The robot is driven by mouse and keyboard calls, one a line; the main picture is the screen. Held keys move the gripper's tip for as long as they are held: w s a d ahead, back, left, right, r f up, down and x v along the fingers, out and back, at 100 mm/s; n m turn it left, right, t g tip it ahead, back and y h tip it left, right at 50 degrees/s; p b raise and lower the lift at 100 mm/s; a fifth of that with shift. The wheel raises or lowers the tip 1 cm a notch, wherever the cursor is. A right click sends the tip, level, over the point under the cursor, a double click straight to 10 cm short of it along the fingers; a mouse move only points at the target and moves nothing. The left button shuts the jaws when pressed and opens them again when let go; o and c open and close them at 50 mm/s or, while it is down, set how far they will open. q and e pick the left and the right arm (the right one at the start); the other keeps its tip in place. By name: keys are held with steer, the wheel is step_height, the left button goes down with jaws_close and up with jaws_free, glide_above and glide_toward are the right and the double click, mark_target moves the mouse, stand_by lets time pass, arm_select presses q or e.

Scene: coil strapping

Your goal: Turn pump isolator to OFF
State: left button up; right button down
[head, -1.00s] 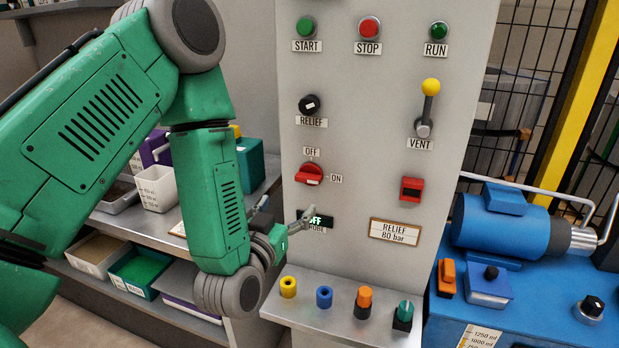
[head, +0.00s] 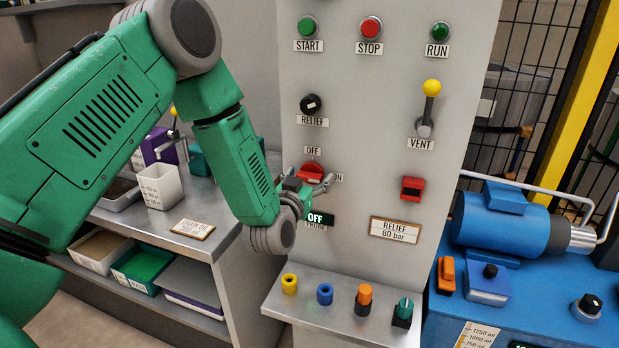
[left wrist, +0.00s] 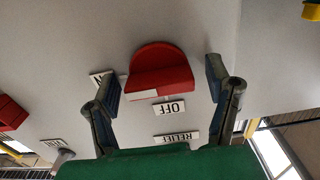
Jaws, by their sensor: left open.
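The red isolator knob (head: 312,170) is on the grey panel, between the OFF label (head: 313,151) and the partly covered ON label (head: 337,177). My left gripper (head: 308,181) is open in front of it, one finger on each side. In the left wrist view the red knob (left wrist: 160,72) lies between the two spread fingers (left wrist: 162,86), with visible gaps on both sides. The knob's white mark is on its ON-side part; its exact angle is hard to tell. My right gripper is not in view.
Above the knob is the black RELIEF knob (head: 311,104); below is a small display (head: 318,218) reading OFF. The yellow-tipped VENT lever (head: 429,105) and a red switch (head: 411,188) are to the right. A ledge (head: 340,311) with several coloured fittings juts out below.

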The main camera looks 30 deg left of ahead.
arm_select(q)
steer(key=shift+c, duration=0.4)
steer(key=c, duration=1.1)
